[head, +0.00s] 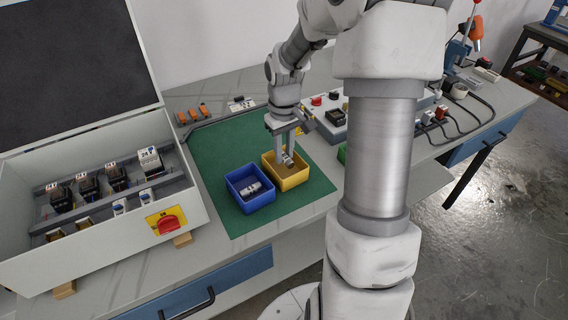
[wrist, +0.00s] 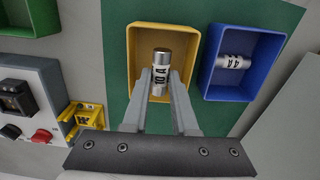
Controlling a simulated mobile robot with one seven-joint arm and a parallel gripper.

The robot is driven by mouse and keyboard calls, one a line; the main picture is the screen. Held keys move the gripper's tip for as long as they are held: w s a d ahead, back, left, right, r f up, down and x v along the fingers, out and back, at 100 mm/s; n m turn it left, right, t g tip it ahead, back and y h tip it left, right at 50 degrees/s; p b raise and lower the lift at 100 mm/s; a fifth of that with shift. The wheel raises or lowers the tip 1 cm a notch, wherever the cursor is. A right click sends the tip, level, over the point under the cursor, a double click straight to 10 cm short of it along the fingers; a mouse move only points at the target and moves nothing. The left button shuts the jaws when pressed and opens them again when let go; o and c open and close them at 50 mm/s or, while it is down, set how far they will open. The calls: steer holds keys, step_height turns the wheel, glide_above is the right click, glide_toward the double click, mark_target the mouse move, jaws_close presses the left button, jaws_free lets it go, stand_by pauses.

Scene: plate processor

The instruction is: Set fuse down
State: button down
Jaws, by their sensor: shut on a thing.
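My gripper (wrist: 159,84) is shut on a silver cylindrical fuse (wrist: 161,63) with dark end lettering that looks like "10 A". The fuse is at the yellow bin (wrist: 190,34), within its outline in the wrist view; I cannot tell whether it touches the bin floor. In the head view the gripper (head: 287,155) reaches down into the yellow bin (head: 291,182) from above. A second fuse (wrist: 233,62), marked "4 A", lies on its side in the blue bin (wrist: 213,88) beside the yellow one.
Both bins stand on a green mat (head: 222,150). An open grey cabinet (head: 30,262) with a red rotary switch (head: 167,224) is at the left. A control box (head: 331,130) with buttons stands behind the bins. Orange-handled parts (head: 192,114) lie at the back.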

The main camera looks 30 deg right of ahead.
mark_target(284, 154)
steer(key=shift+f+b, duration=0.45)
steer(key=shift+f, duration=1.55)
steer(key=shift+f, duration=0.15)
steer(key=c, duration=0.7)
jaws_free()
step_height(284, 154, up, 12)
steer(key=shift+r+p, duration=0.15)
steer(key=shift+p, duration=1.05)
